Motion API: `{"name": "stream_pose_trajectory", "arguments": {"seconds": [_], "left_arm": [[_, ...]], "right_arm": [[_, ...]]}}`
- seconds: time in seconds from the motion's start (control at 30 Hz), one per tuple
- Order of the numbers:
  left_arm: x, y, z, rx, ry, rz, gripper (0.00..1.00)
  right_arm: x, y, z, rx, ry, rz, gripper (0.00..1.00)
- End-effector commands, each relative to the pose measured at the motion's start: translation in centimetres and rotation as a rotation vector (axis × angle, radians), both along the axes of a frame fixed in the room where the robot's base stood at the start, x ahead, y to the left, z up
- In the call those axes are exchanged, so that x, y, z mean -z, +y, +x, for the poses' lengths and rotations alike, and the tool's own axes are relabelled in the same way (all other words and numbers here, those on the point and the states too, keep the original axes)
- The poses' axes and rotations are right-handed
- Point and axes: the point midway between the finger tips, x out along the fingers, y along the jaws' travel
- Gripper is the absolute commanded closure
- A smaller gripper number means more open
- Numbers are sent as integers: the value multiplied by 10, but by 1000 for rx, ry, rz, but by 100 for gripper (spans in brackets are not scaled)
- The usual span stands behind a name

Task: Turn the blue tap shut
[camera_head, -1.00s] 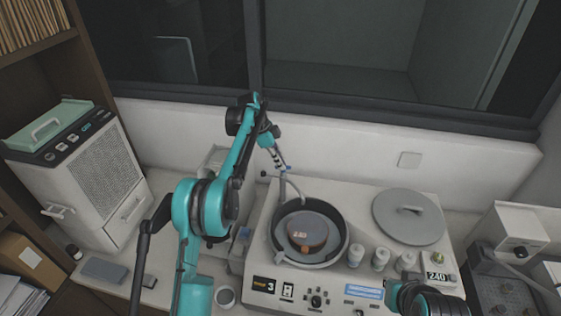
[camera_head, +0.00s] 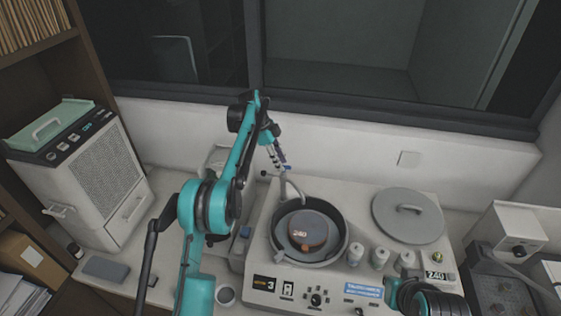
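The blue tap (camera_head: 285,168) is a small blue part at the curved grey spout over the round bowl of the white machine. My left gripper (camera_head: 281,159) reaches down to it from above and behind. Its slim dark fingertips are at or very near the tap. They are too small to tell whether they touch it or are closed. The tap's exact position is partly hidden by the fingers. My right arm shows at the bottom right, in front of the machine. Its fingers cannot be seen.
A grey lid (camera_head: 407,214) lies on the machine to the right, behind several white bottles (camera_head: 380,257). A white cabinet unit (camera_head: 85,180) stands at the left. The wall is close behind.

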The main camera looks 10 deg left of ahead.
Motion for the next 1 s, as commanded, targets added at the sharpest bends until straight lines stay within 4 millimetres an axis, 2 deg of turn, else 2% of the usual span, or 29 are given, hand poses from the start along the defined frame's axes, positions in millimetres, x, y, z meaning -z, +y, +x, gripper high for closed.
{"name": "stream_pose_trajectory", "arguments": {"seconds": [0.27,0.37,0.6,0.7,1.0], "left_arm": [[-1,0,0,1,2,0,70],[-9,4,0,0,2,0,70],[-48,21,0,-1,1,0,70],[-58,25,1,-1,1,0,70],[-69,29,0,0,1,0,70]], "right_arm": [[0,0,0,0,0,0,100],[0,0,0,0,0,0,100],[0,0,0,0,0,0,100],[0,0,0,0,0,0,100],[0,0,0,0,0,0,100]]}}
